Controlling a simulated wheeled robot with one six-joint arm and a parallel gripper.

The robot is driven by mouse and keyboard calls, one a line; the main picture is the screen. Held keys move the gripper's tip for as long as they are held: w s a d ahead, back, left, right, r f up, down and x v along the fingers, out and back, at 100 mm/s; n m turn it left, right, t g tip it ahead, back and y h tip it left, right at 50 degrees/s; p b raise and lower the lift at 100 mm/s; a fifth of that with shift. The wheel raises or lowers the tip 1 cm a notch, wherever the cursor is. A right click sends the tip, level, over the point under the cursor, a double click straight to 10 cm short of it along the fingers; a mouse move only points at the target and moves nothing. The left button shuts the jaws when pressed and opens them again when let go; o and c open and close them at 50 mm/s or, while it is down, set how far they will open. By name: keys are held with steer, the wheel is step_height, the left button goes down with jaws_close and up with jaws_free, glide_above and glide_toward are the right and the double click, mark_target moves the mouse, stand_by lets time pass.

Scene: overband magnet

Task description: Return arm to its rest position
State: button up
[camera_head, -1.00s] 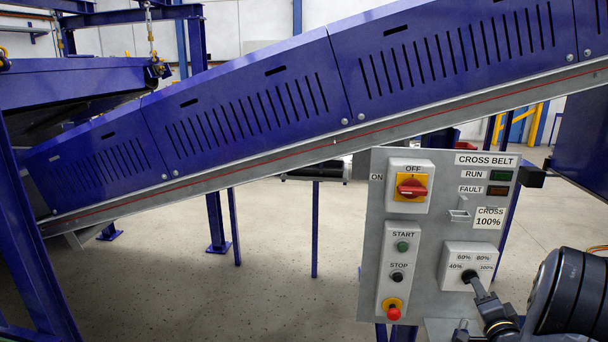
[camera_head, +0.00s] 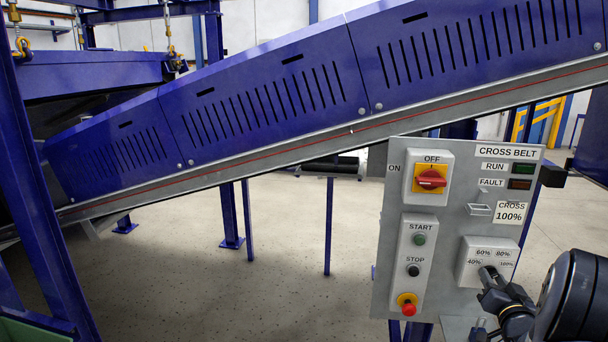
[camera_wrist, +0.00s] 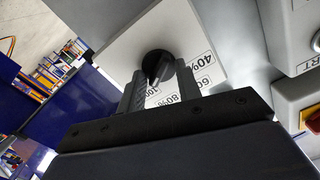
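My gripper (camera_head: 487,277) is at the lower right, right in front of the black speed knob on the cross belt panel (camera_head: 455,230). In the wrist view the black knob (camera_wrist: 157,66) sits on its light plate, its pointer toward the 100% mark. My gripper's two grey fingers (camera_wrist: 157,88) stand apart near either side of the knob, with labels showing between them. I cannot tell whether they touch it. In the head view the gripper partly hides the knob.
The panel carries a red rotary switch (camera_head: 432,179), a green start button (camera_head: 419,239), a black stop button (camera_head: 414,270) and a red emergency button (camera_head: 408,307). A blue inclined conveyor (camera_head: 270,100) runs behind it. Open floor (camera_head: 285,240) lies left of the panel.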

steer(key=s+a+n+b, duration=0.1)
steer(key=s+n+b, duration=0.1)
steer(key=s+n, duration=0.4)
steer(key=shift+s+a+n+b, duration=0.2)
steer(key=shift+a+n+b, duration=0.2)
steer(key=shift+n, duration=0.5)
